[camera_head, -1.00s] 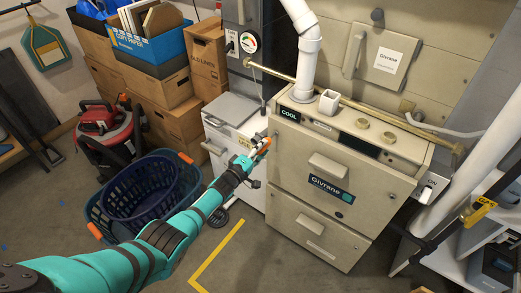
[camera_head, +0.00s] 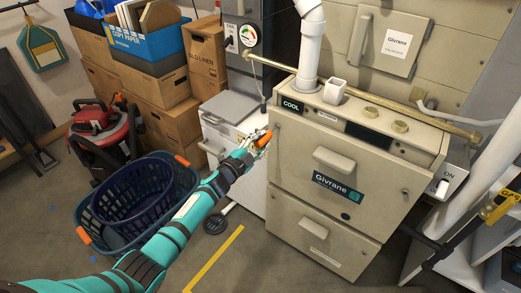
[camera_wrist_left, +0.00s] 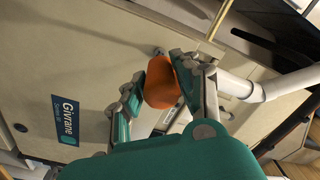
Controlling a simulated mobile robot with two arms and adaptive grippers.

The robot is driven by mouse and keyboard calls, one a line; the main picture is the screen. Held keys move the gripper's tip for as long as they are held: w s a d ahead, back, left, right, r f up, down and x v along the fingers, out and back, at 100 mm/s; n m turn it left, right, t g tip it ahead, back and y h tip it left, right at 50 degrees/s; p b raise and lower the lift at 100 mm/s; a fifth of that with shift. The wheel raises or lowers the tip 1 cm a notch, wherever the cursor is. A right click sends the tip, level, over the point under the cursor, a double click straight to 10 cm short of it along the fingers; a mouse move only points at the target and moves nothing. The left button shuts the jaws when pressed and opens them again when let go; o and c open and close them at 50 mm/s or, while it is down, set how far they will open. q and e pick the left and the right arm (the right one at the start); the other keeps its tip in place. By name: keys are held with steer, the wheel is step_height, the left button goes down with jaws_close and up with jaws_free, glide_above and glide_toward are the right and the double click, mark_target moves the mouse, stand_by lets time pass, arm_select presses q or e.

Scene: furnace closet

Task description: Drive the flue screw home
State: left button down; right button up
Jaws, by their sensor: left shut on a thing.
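My left gripper (camera_head: 257,141) is at the upper left front edge of the beige furnace (camera_head: 325,211). It is shut on an orange rounded thing (camera_wrist_left: 160,82), which looks like a tool handle and also shows in the head view (camera_head: 264,139). In the left wrist view the orange thing sits between the two fingers, and a small grey knob-like part (camera_wrist_left: 158,51) shows just beyond it. I cannot tell whether they touch. The white flue pipe (camera_head: 312,45) rises from the furnace top. I cannot make out a flue screw. My right gripper is not in view.
A white cup-like box (camera_head: 333,92) and round knobs stand on the furnace top. Blue baskets (camera_head: 140,195), a red vacuum (camera_head: 95,120) and cardboard boxes (camera_head: 170,125) crowd the left. A shelf unit stands at right.

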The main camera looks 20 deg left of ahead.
arm_select(q)
steer(key=m, duration=0.1)
steer(key=m+b, duration=0.1)
steer(key=m, duration=0.1)
steer(key=m+b, duration=0.1)
steer(key=shift+f+m, duration=0.25)
steer(key=shift+m, duration=0.15)
steer(key=shift+r+m, duration=0.25)
steer(key=shift+m, duration=0.55)
steer(key=shift+s+a, duration=0.1)
steer(key=shift+s+a+p, duration=0.2)
steer(key=shift+s+p, duration=0.25)
steer(key=shift+s, duration=0.2)
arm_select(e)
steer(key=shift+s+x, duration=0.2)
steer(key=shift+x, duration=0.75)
arm_select(q)
steer(key=shift+s+a+p, duration=0.2)
steer(key=shift+s+p, duration=0.1)
steer(key=shift+s, duration=0.1)
steer(key=p+v, duration=0.2)
steer(key=v, duration=0.7)
steer(key=shift+r+p, duration=0.15)
steer(key=shift+p, duration=0.15)
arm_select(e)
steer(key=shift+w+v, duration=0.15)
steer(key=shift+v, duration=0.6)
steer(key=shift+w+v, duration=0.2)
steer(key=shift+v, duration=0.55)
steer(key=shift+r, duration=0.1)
